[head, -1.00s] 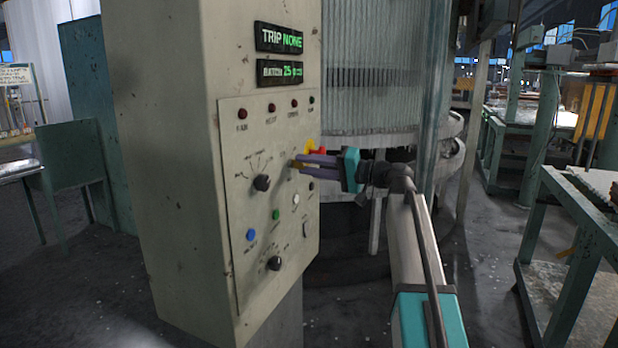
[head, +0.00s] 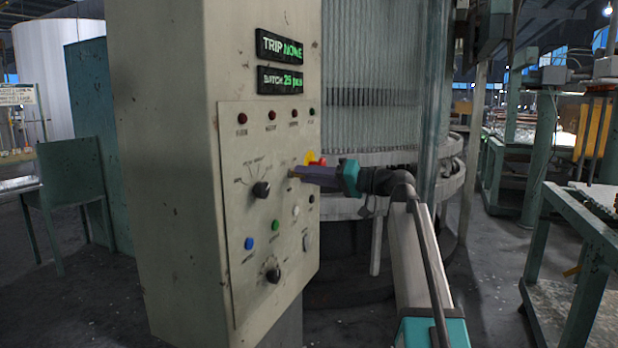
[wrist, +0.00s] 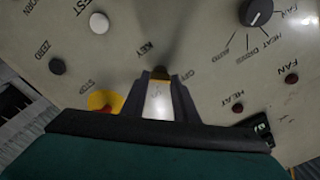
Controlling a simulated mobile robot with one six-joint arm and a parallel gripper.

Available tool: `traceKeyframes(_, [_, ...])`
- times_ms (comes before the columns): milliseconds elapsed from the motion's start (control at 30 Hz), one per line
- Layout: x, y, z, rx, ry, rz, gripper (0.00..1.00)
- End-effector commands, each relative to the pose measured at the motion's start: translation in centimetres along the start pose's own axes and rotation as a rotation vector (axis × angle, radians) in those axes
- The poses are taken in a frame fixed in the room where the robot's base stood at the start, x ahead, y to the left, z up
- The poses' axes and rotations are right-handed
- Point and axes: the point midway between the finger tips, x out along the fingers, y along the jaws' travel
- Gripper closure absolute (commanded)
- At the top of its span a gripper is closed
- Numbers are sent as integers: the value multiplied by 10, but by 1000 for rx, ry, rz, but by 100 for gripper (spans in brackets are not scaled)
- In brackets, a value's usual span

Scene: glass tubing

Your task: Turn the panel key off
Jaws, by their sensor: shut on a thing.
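The panel key is a small brass piece on the pale control panel (head: 240,215). In the wrist view the key (wrist: 160,72) shows between the fingertips, near the printed words KEY and OFF. My gripper (head: 296,173) reaches the panel from the right in the head view, its fingers seen edge-on. In the wrist view my gripper (wrist: 161,78) is shut on the key. The fingers hide most of the key, so its exact angle is hard to tell.
A red stop button on a yellow base (head: 314,159) sits close behind the fingers; it also shows in the wrist view (wrist: 104,101). A black selector knob (head: 261,189) is to the left. Lit displays (head: 280,47) are above.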

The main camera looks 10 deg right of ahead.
Motion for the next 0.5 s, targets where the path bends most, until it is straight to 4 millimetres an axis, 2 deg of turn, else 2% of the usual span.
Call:
traceKeyframes(100, [0, 1, 2, -1, -5, 1, 96])
traceKeyframes(133, [0, 1, 2, -1, -5, 1, 72])
traceKeyframes(233, [0, 0, 2, -1, -4, 0, 55])
traceKeyframes(500, [0, 0, 1, 0, -1, 0, 55])
